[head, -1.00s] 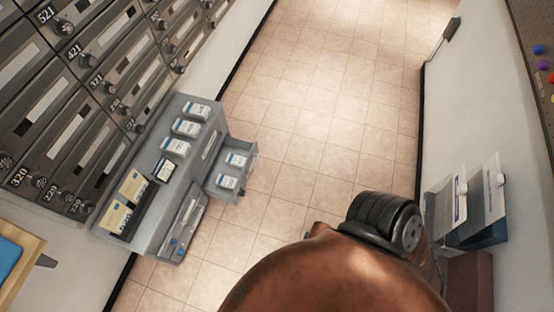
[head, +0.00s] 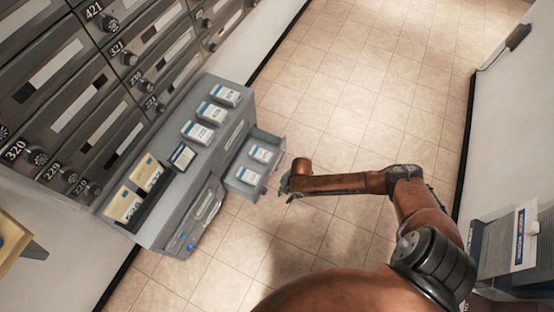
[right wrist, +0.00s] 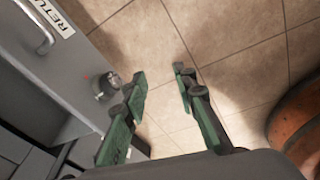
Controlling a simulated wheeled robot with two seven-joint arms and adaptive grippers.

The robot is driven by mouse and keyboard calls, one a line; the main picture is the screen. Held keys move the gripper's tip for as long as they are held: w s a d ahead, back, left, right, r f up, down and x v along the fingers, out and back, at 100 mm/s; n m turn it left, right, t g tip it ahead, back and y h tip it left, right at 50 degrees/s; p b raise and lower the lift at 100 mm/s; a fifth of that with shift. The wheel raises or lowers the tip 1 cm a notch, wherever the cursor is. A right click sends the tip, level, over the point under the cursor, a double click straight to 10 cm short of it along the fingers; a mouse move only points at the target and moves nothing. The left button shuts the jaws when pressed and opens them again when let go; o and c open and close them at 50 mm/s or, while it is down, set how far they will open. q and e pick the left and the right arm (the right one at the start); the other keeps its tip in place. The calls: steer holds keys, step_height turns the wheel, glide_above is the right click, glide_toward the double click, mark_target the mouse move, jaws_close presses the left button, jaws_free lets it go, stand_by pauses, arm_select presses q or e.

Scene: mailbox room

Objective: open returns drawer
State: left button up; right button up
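A grey cabinet (head: 165,215) stands against the mailbox wall in the head view. A drawer (head: 272,150) sticks out of its right side with white boxes inside. My right gripper (head: 287,186) is beside the drawer's outer end. In the right wrist view my right gripper (right wrist: 160,80) is open, with nothing between its green fingers. A grey panel (right wrist: 85,75) there carries a bar handle (right wrist: 38,28), a cut-off label starting "RETU" (right wrist: 52,15) and a round metal knob or lock (right wrist: 103,85) near the left finger. Contact is not clear. My left gripper is not in view.
Numbered mailboxes (head: 105,75) line the left wall. White boxes (head: 212,112) and yellow envelopes (head: 122,205) sit on the cabinet. A paper holder (head: 500,255) is at right. The tiled floor (head: 365,90) is open.

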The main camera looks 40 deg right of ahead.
mark_target(281, 162)
steer(key=w+d+r+n+h+b, duration=0.1)
steer(key=w+d+r+n, duration=0.15)
steer(key=w+d, duration=0.35)
steer(key=w+d+r+n+b, duration=0.1)
steer(key=w+d+r, duration=0.3)
steer(key=w+d, duration=0.25)
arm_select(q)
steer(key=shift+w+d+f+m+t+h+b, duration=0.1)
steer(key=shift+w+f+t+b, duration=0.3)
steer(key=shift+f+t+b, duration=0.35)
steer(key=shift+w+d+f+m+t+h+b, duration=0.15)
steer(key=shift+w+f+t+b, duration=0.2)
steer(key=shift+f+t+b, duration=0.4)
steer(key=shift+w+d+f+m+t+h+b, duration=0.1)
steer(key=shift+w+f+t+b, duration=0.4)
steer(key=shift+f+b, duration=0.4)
arm_select(e)
steer(key=shift+t, duration=0.4)
steer(key=shift+w+a+x, duration=0.1)
steer(key=shift+a+x, duration=0.05)
steer(key=shift+x, duration=1.8)
steer(key=shift+w+a+x, duration=0.1)
steer(key=shift+a+x, duration=0.05)
steer(key=shift+x, duration=1.8)
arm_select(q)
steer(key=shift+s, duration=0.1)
arm_select(e)
steer(key=shift+r, duration=0.1)
steer(key=shift+c, duration=0.2)
jaws_close()
